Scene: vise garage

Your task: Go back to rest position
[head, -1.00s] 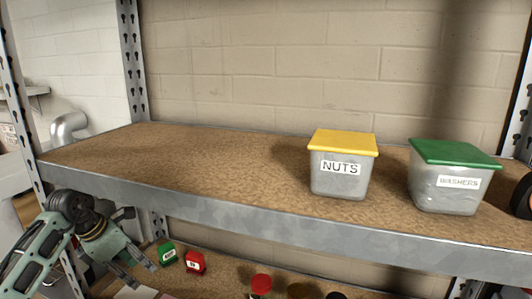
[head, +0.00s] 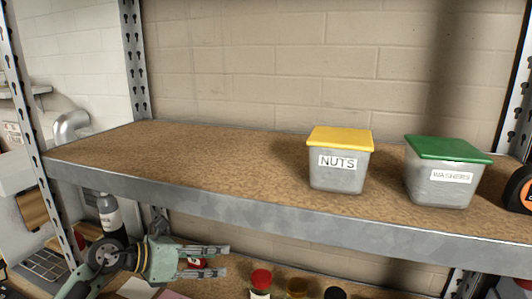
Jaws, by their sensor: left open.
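My left gripper (head: 222,262) is at the lower left, below and in front of the shelf board's front edge. Its fingers point right and are apart, with nothing seen between them. A red item on the lower level is partly hidden behind the fingers. My right gripper is not in the view.
The shelf board (head: 180,165) holds a yellow-lidded NUTS bin (head: 340,165) and a green-lidded WASHERS bin (head: 445,175). A black and orange round object (head: 522,190) is cut off at right. Below stand a red-capped jar (head: 261,282) and a dark-labelled bottle (head: 107,215). The shelf's left half is bare.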

